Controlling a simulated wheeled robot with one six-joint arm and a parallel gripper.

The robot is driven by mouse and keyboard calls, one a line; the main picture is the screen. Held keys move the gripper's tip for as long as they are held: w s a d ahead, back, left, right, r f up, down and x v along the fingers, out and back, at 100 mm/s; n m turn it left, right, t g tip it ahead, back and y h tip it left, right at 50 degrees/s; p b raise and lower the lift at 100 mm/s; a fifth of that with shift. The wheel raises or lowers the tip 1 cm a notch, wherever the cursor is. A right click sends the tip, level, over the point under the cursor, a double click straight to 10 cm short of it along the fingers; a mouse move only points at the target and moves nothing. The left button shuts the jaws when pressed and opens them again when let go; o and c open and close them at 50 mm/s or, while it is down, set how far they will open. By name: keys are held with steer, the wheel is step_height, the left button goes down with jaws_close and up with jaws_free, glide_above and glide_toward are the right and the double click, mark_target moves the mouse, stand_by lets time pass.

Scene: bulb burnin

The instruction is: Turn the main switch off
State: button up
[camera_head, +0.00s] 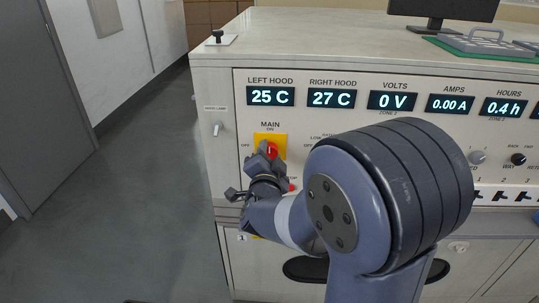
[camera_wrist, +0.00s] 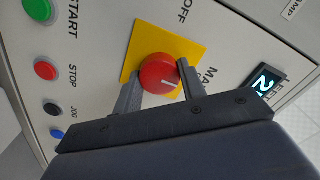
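The main switch is a red round knob (camera_head: 272,150) on a yellow plate (camera_head: 259,137), below the MAIN label on the cream panel. In the wrist view the red knob (camera_wrist: 158,70) is large on its yellow plate (camera_wrist: 150,34). Its white mark points toward the MAIN/ON side; the OFF label is at the upper right there. My gripper (camera_head: 266,157) is at the knob. In the wrist view my gripper (camera_wrist: 160,80) has one finger on each side of the knob, and both appear to touch it. In the head view my arm hides part of the panel.
In the wrist view a green START button (camera_wrist: 38,9), a red STOP button (camera_wrist: 46,69), a black JOG button (camera_wrist: 51,109) and a blue button (camera_wrist: 57,134) sit beside the switch. A lamp toggle (camera_head: 216,129) is left of it. Displays (camera_head: 270,96) run above. Floor at left is clear.

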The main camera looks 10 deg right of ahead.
steer(key=c, duration=0.4)
steer(key=shift+c, duration=0.2)
steer(key=shift+n, duration=0.3)
steer(key=n, duration=0.3)
steer(key=shift+n+p, duration=0.3)
steer(key=n+p, duration=0.1)
steer(key=n, duration=0.3)
steer(key=shift+n, duration=0.3)
steer(key=n+p, duration=0.1)
steer(key=n, duration=0.3)
steer(key=shift+r+p, duration=0.1)
steer(key=shift+p, duration=0.2)
steer(key=shift+n+p, duration=0.75)
steer(key=shift+n, duration=1.75)
